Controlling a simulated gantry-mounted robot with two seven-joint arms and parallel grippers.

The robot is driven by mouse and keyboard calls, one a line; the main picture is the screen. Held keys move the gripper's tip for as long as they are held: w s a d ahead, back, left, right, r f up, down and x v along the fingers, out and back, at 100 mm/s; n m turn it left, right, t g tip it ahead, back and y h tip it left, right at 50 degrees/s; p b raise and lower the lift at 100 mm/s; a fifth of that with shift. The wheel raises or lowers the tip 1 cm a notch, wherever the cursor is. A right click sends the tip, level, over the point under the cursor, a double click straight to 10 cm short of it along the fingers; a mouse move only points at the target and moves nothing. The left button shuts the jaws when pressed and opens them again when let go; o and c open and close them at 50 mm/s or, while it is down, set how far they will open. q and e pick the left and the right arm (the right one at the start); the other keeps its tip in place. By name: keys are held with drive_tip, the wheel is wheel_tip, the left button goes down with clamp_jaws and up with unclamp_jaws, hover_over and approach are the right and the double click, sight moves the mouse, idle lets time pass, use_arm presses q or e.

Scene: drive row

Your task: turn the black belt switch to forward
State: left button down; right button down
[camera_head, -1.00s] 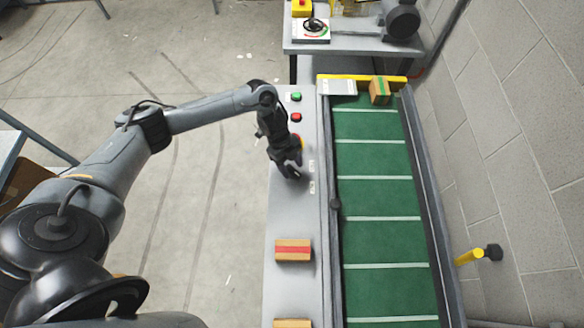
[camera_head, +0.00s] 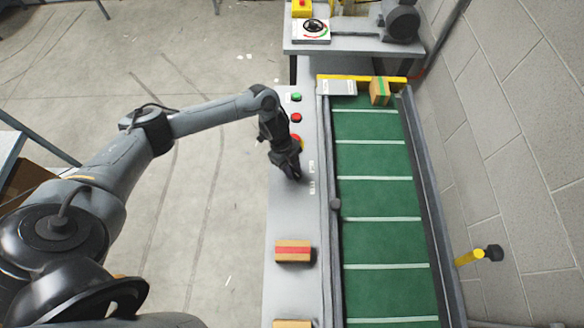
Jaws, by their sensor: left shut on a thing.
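My left gripper (camera_head: 293,176) reaches down onto the grey control panel (camera_head: 280,208) beside the belt. Its fingers are close together and shut on the black belt switch, which they hide almost wholly. Two small white labels (camera_head: 311,187) are on the panel just right of the fingers. I cannot tell which way the switch points. My right gripper is not in view.
Green (camera_head: 296,97) and red (camera_head: 296,118) buttons and a partly hidden red-and-yellow button (camera_head: 298,140) lie beyond the gripper. A red-striped box (camera_head: 293,251) sits nearer on the panel. The green belt (camera_head: 375,195) carries a green-striped box (camera_head: 380,91) at its far end.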

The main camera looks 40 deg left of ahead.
use_arm(q)
drive_tip(key=shift+s+r+n+p, duration=0.1)
drive_tip(key=shift+n+p, duration=0.2)
drive_tip(key=shift+p, duration=0.4)
drive_tip(key=n+t+y+p, duration=0.1)
drive_tip(key=n+p, duration=0.3)
drive_tip(key=p, duration=0.1)
drive_tip(key=n+t+p, duration=0.1)
drive_tip(key=n+p, duration=0.3)
drive_tip(key=p, duration=0.2)
drive_tip(key=n+t+y+p, duration=0.1)
drive_tip(key=n+t+p, duration=0.1)
drive_tip(key=n+p, duration=0.2)
drive_tip(key=shift+s+d+n+y+p, duration=0.15)
drive_tip(key=shift+s+n+y+p, duration=0.2)
drive_tip(key=shift+p, duration=0.3)
drive_tip(key=n+y+p, duration=0.1)
drive_tip(key=n+p, duration=0.1)
drive_tip(key=n, duration=0.1)
drive_tip(key=shift+d+t, duration=0.1)
drive_tip(key=shift+t, duration=0.2)
drive_tip(key=shift+f+n+y+p, duration=0.25)
drive_tip(key=shift+n+p, duration=0.15)
drive_tip(key=shift+n, duration=0.35)
drive_tip(key=c, duration=0.9)
unclamp_jaws()
drive_tip(key=shift+w, duration=0.1)
